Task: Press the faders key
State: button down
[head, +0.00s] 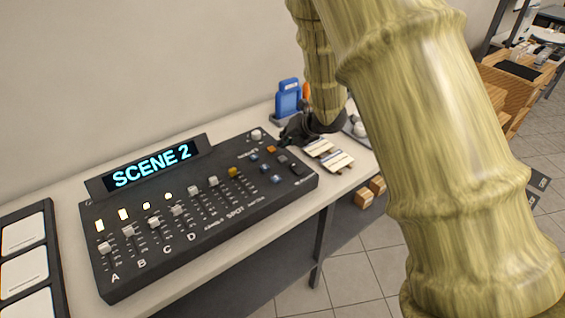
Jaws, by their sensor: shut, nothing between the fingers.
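The black lighting console (150,262) stands on the table in the head view, with its raised display (152,170) reading "SCENE 2". Sliders marked A, B, C, D and more run along its middle, with lit indicators above the left ones. At its right end are small keys: an orange key (271,149), several blue keys (276,179) and a dark key (296,169). Their labels are too small to read, so I cannot tell which is the faders key. My gripper (287,136) is shut and empty at the console's back right corner. I cannot tell whether it touches anything.
A blue holder (287,100) stands behind my gripper. Cream cards (338,161) lie right of the console. A black-framed panel with white pads (24,276) is at the left. Wooden blocks (365,197) sit below, and my arm hides much of the right side.

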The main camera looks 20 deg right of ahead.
aim_at(285, 156)
jog(key=shift+f+b, duration=0.9)
jog(key=shift+f, duration=0.55)
jog(key=shift+f, duration=0.15)
jog(key=shift+f+b, duration=0.25)
jog(key=shift+b, duration=0.2)
jog(key=shift+f+b, duration=0.35)
jog(key=shift+f, duration=0.05)
dwell(0.9)
jog(key=shift+r, duration=0.1)
jog(key=shift+r+p, duration=0.5)
jog(key=shift+r, duration=0.25)
jog(key=shift+r+p, duration=1.6)
jog(key=shift+r, duration=0.95)
